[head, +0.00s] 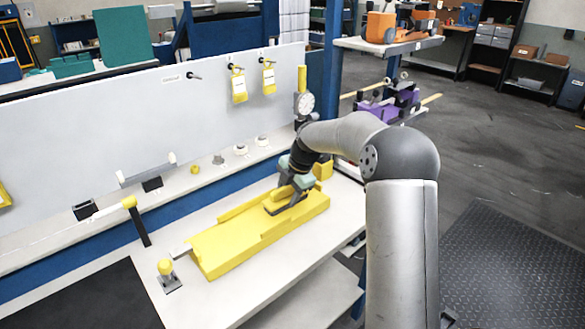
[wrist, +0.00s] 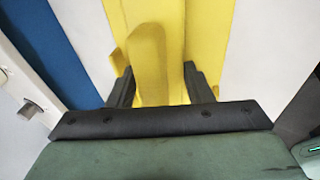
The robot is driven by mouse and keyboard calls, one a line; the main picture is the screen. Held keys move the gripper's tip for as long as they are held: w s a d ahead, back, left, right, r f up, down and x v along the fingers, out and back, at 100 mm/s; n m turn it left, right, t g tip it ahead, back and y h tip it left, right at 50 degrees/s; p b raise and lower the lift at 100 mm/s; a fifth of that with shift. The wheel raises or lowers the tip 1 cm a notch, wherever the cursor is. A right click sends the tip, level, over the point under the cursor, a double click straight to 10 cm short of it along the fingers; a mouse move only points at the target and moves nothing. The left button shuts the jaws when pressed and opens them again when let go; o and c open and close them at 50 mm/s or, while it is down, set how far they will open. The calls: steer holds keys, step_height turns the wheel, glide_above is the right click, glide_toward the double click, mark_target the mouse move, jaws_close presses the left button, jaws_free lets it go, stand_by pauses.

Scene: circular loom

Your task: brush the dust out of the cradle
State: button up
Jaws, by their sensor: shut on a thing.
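The yellow cradle (head: 228,247) is a long trough lying on the pale bench, with a raised side wall. My gripper (head: 287,200) is low over its far right end, fingers down at the trough. In the wrist view, my gripper (wrist: 160,82) has its two black fingers on either side of an upright yellow piece (wrist: 148,60) and is shut on it. I cannot tell whether this piece is a brush handle or part of the cradle. The yellow cradle (wrist: 208,45) runs behind it. No dust can be made out, and no bristles show.
A yellow knob on a grey base (head: 166,272) stands near the cradle's near end. A narrow ledge (head: 205,170) with small parts runs along the back panel. The bench's right front is clear.

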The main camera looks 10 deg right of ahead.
mark_target(284, 188)
steer(key=r, duration=0.3)
steer(key=shift+s+a+r+p, duration=0.1)
steer(key=shift+s+a+p, duration=0.05)
steer(key=shift+a+p, duration=0.2)
steer(key=shift+d+r+p, duration=0.1)
steer(key=shift+r+p, duration=1.3)
steer(key=shift+r, duration=0.95)
